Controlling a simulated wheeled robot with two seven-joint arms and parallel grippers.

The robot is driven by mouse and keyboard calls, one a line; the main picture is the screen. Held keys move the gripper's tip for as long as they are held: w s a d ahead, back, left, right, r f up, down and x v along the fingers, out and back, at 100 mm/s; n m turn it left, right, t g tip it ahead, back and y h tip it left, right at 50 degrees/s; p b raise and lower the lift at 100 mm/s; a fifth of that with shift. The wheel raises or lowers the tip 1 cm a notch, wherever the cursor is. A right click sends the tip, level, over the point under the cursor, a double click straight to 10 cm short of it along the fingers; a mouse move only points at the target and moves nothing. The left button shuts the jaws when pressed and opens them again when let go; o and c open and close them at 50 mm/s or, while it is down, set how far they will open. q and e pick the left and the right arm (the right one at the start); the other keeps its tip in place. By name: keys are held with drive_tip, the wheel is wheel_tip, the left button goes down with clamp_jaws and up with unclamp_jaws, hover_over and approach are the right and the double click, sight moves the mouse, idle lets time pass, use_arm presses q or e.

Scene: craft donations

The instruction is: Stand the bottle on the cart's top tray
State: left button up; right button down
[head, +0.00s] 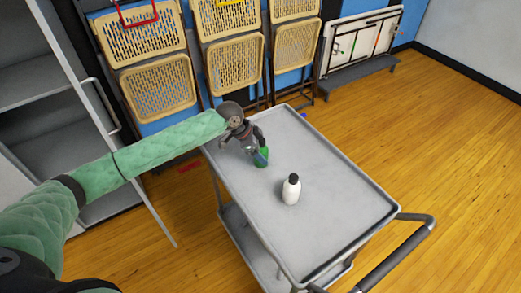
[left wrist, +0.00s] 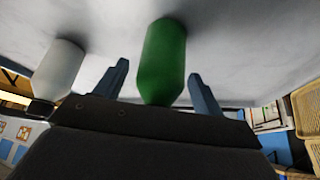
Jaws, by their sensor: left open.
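A green bottle (head: 262,161) is upright on the grey top tray of the cart (head: 328,232), near its left edge. My left gripper (head: 258,150) is right at this bottle from above and partly hides it in the head view. In the left wrist view the green bottle (left wrist: 163,60) is between the two fingers of my open left gripper (left wrist: 158,72), with a gap on both sides. A white bottle with a black cap (head: 291,190) stands on the same tray, nearer the middle; it also shows in the left wrist view (left wrist: 60,68). My right gripper is out of view.
The cart's handle (head: 395,257) is at its near right end, and a lower shelf (head: 240,240) is below. Folded tan chairs (head: 158,88) hang along the back wall. A grey cabinet (head: 45,130) is at left. The tray's right part and the wooden floor at right are clear.

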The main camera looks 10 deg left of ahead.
use_arm(q)
drive_tip(key=shift+a+r, duration=0.15)
drive_tip(key=shift+r, duration=0.1)
drive_tip(key=b+v, duration=0.2)
drive_tip(key=v, duration=0.9)
drive_tip(key=shift+r+b, duration=0.25)
drive_tip(key=shift+b, duration=0.15)
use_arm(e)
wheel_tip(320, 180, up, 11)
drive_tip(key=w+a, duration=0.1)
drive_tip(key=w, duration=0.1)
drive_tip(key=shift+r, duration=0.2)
use_arm(q)
drive_tip(key=shift+a, duration=0.15)
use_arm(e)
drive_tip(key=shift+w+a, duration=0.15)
